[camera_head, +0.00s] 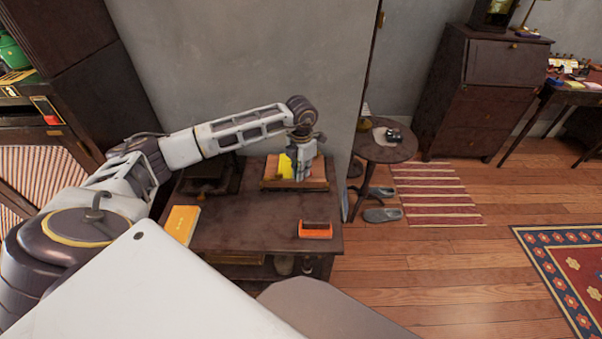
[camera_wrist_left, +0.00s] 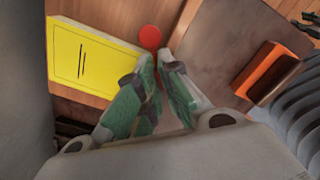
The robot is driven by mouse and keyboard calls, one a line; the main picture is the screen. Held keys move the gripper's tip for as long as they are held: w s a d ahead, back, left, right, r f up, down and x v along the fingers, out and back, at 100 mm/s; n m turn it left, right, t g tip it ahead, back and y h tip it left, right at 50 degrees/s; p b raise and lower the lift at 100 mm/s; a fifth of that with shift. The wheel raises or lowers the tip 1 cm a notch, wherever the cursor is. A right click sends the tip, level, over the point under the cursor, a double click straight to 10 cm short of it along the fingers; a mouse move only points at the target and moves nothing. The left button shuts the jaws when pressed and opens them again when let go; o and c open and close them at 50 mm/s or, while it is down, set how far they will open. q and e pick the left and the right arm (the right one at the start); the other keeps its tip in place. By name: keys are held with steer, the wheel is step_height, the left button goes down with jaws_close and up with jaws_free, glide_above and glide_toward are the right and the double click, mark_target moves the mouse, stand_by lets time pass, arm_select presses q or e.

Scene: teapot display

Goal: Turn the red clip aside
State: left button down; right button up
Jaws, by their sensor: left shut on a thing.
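The red clip (camera_wrist_left: 151,38) shows in the left wrist view as a round red end at the tips of my left gripper (camera_wrist_left: 158,62). A thin red part runs down between the green fingers, which are closed on it. Beside it a yellow card (camera_wrist_left: 95,62) with a thin black line lies against a wooden board. In the head view my left gripper (camera_head: 303,172) points down over the wooden box (camera_head: 315,183) on the dark table, with the yellow card (camera_head: 285,166) just left of it. The clip is hidden there. My right gripper is not in view.
The dark table (camera_head: 245,228) holds an orange and dark block (camera_head: 315,230) at its front right and a yellow book (camera_head: 182,222) at its left. A dark object (camera_head: 208,178) stands at the back left. The table's middle is clear. A grey wall rises behind.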

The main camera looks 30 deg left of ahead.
arm_select(q)
steer(key=m+b, duration=0.1)
steer(key=m, duration=0.5)
steer(key=shift+b, duration=0.4)
steer(key=shift+m, duration=0.9)
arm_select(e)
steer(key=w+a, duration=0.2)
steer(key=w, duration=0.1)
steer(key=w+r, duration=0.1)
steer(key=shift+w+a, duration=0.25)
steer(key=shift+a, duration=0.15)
arm_select(q)
steer(key=shift+d+b, duration=0.1)
steer(key=shift+b, duration=0.2)
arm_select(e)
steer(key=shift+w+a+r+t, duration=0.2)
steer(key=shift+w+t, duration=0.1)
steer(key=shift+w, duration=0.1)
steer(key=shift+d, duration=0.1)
